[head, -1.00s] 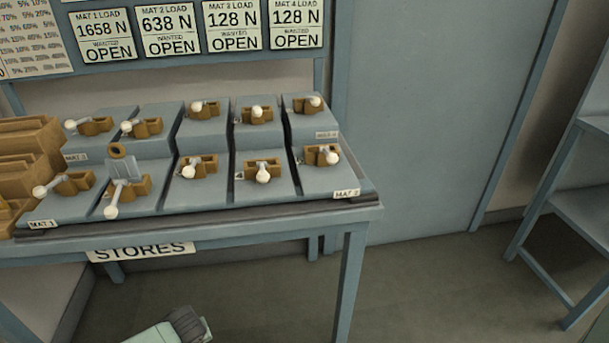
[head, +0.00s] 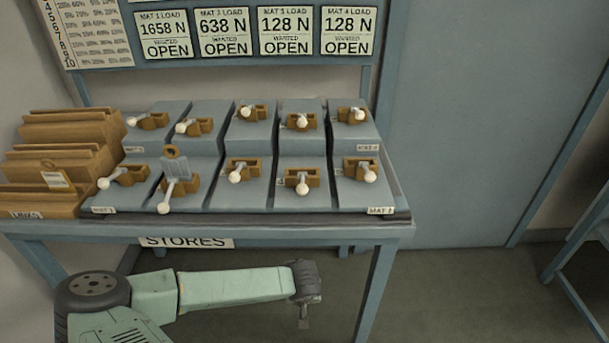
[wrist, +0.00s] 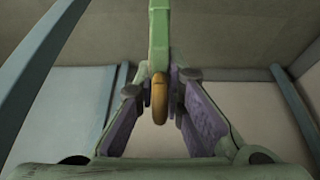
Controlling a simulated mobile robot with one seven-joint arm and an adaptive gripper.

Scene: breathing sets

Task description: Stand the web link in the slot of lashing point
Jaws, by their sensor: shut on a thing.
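In the wrist view my gripper (wrist: 158,86) is shut on a narrow upright piece, green above (wrist: 158,30) with a rounded orange end (wrist: 160,105); it appears to be the web link, seen edge-on. In the head view my arm reaches right below the table, and its far end (head: 304,305) is small, so the held piece is not clear there. The lashing points are brown slotted brackets with white-knobbed levers, such as one (head: 300,181) in the front row. A grey link with an orange ring (head: 173,152) stands in the second front bracket from the left.
A stepped brown rack (head: 72,128) stands at the table's left end. The table's front edge (head: 290,233) carries a STORES sign and lies above my arm. Load cards hang on the board behind. A shelf frame (head: 590,240) is at far right; floor between is clear.

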